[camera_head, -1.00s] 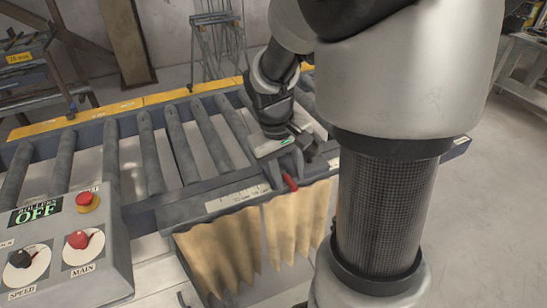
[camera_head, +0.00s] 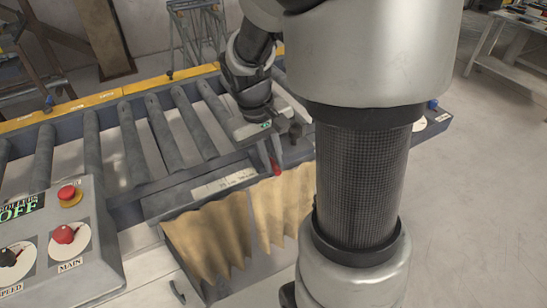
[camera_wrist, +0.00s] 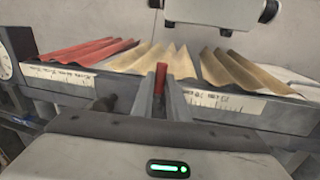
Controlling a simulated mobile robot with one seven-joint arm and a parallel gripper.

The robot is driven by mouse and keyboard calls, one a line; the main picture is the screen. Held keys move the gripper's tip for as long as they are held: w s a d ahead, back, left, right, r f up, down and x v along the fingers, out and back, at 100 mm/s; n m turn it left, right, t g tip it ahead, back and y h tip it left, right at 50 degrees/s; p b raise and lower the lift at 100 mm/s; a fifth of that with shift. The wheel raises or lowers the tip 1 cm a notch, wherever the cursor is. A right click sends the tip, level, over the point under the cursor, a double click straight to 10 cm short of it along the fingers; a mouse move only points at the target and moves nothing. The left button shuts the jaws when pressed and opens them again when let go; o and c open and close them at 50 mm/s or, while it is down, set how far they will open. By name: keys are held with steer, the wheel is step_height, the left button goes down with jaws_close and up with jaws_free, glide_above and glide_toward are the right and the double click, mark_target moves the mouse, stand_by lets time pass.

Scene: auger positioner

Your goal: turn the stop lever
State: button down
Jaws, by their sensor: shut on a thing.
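The stop lever shows as a red-ended handle (camera_head: 276,169) at the front edge of the roller conveyor, near the white ruler scale. In the wrist view its red end (camera_wrist: 160,79) stands between the two grey fingers. My gripper (camera_head: 272,155) is at the lever, with its fingers shut on it from both sides. The wrist view also shows my gripper (camera_wrist: 163,98) around the handle. The lever's pivot and lower part are hidden by the fingers and the gripper body.
A ruler scale (camera_head: 222,185) runs along the conveyor's front rail. Tan pleated sheets (camera_head: 210,240) hang below it. A control box (camera_head: 70,235) with red and black knobs and an OFF display stands at lower left. Grey rollers (camera_head: 130,140) lie behind. Open floor (camera_head: 470,210) is at right.

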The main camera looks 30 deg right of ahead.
steer(key=a+m, duration=0.1)
steer(key=m, duration=0.2)
steer(key=w+a+m+g, duration=0.1)
steer(key=m, duration=0.2)
steer(key=w+a+m, duration=0.1)
steer(key=a+m, duration=0.1)
steer(key=m, duration=0.1)
steer(key=shift+w+a+r+g+y+p, duration=0.1)
steer(key=shift+w+g+y+p, duration=0.2)
steer(key=shift+y+p, duration=0.1)
steer(key=w+m, duration=0.1)
steer(key=m, duration=0.1)
steer(key=m+p, duration=0.1)
steer(key=m, duration=0.1)
steer(key=shift+w+a+y, duration=0.3)
steer(key=shift+w+a, duration=0.05)
steer(key=shift+a, duration=0.05)
steer(key=shift+w+a+m+g+y+p, duration=0.1)
steer(key=shift+w+m+p, duration=0.25)
steer(key=shift+m, duration=0.35)
steer(key=shift+w+d+m+g+y+p, duration=0.1)
steer(key=shift+w+m+p, duration=0.25)
steer(key=shift+m, duration=0.35)
steer(key=shift+w+a+m+g+y+p, duration=0.1)
steer(key=shift+w+m+p, duration=0.25)
steer(key=shift+m, duration=0.35)
steer(key=c, duration=1.7)
jaws_free()
steer(key=shift+c, duration=0.2)
